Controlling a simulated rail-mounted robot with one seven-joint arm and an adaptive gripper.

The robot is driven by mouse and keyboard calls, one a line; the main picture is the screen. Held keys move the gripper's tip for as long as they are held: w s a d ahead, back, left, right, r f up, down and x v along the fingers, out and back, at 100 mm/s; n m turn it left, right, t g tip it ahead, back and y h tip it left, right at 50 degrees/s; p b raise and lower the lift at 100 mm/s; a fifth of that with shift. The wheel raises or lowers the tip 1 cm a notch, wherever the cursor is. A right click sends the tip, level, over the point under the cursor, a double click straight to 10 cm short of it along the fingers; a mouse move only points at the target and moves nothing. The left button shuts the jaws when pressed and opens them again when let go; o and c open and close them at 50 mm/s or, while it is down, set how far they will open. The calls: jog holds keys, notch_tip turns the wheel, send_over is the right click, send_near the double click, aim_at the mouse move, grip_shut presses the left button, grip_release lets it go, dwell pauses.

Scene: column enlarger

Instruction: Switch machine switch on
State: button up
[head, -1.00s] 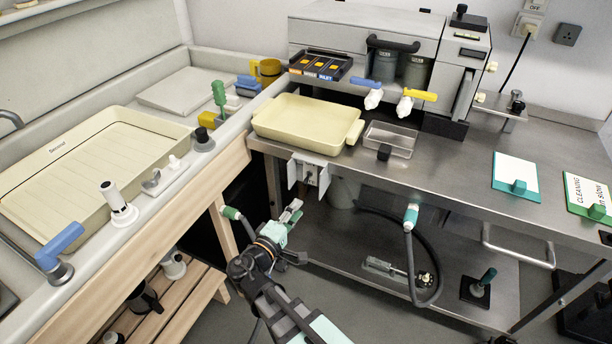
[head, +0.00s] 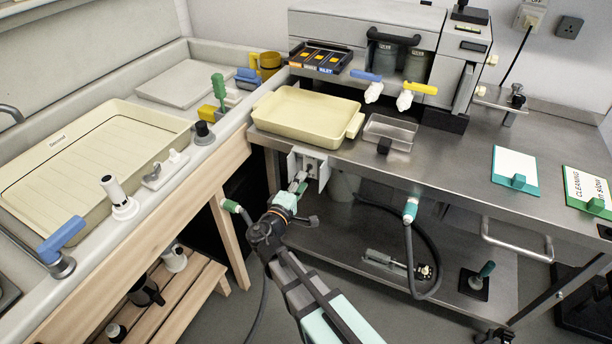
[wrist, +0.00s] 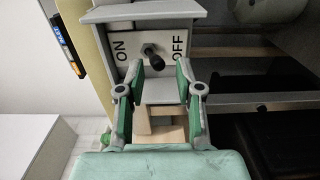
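The machine switch is a black toggle lever (wrist: 155,60) on a pale plate marked ON at the left and OFF at the right in the wrist view. Its tip leans slightly toward the OFF side. The plate sits in a small grey box (head: 296,163) under the front edge of the steel table in the head view. My gripper (wrist: 157,72) is open, with its green-padded fingers apart on either side of the lever's tip. No finger clearly touches the lever. In the head view my gripper (head: 298,188) is just below the switch box and hides part of it.
A cream tray (head: 300,132) stands on the steel table (head: 450,170) above the switch. A wooden sink stand (head: 190,170) is close at the left. A hose (head: 410,250) hangs at the right. The floor in front has free room.

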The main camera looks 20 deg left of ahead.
jog(key=shift+w, duration=0.5)
jog(key=shift+r+p, duration=0.4)
jog(key=shift+r, duration=1)
jog(key=shift+s+f+b, duration=0.25)
jog(key=shift+s+b, duration=0.1)
jog(key=shift+b, duration=0.3)
jog(key=shift+s, duration=0.1)
jog(key=s, duration=0.2)
jog(key=s+b, duration=0.1)
jog(key=s, duration=0.2)
jog(key=shift+s+a+b, duration=0.3)
jog(key=shift+s+b, duration=0.05)
jog(key=shift+s, duration=0.05)
dwell(0.5)
jog(key=s+a, duration=0.1)
jog(key=s, duration=1.1)
jog(key=shift+a, duration=0.2)
